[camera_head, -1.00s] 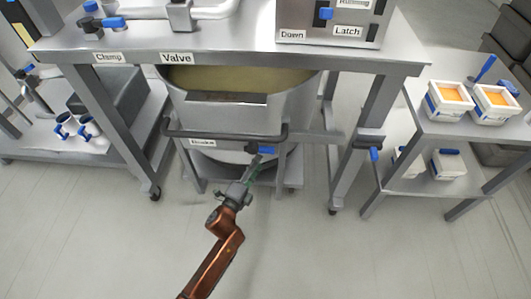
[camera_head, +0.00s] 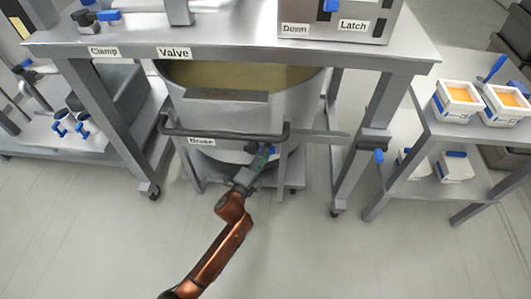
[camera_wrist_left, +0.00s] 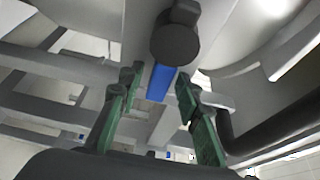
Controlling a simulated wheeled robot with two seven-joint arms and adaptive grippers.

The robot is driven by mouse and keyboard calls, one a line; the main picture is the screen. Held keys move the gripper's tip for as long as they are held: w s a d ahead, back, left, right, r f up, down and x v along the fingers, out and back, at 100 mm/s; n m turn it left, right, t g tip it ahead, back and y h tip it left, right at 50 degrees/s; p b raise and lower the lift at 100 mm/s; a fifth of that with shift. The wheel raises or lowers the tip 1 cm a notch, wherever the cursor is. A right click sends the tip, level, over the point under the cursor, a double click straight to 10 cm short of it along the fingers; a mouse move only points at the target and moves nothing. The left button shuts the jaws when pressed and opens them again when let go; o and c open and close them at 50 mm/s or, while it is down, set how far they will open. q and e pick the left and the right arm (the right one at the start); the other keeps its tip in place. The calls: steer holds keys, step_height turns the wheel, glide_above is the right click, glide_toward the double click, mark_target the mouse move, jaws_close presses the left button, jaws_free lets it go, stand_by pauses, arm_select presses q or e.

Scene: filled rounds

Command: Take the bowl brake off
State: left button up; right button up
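The large steel bowl (camera_head: 300,105) stands in a wheeled frame under the table, with a "Brake" label (camera_head: 201,141) below its front push bar. The brake lever's blue handle (camera_head: 271,150) shows just right of that label, partly hidden by my gripper. In the left wrist view the blue handle (camera_wrist_left: 161,82) hangs from a dark round pivot (camera_wrist_left: 175,38). My left gripper (camera_head: 262,160) is at the lever. In the wrist view its green fingers (camera_wrist_left: 158,92) are apart, one on each side of the handle, with visible gaps. My right gripper is out of view.
The steel table (camera_head: 230,49) stands over the bowl, with "Clamp", "Valve", "Down" and "Latch" labels. A side cart (camera_head: 440,125) with white tubs is at the right. The floor in front is clear.

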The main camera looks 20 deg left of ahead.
arm_select(q)
jaws_close()
stand_by(0.6)
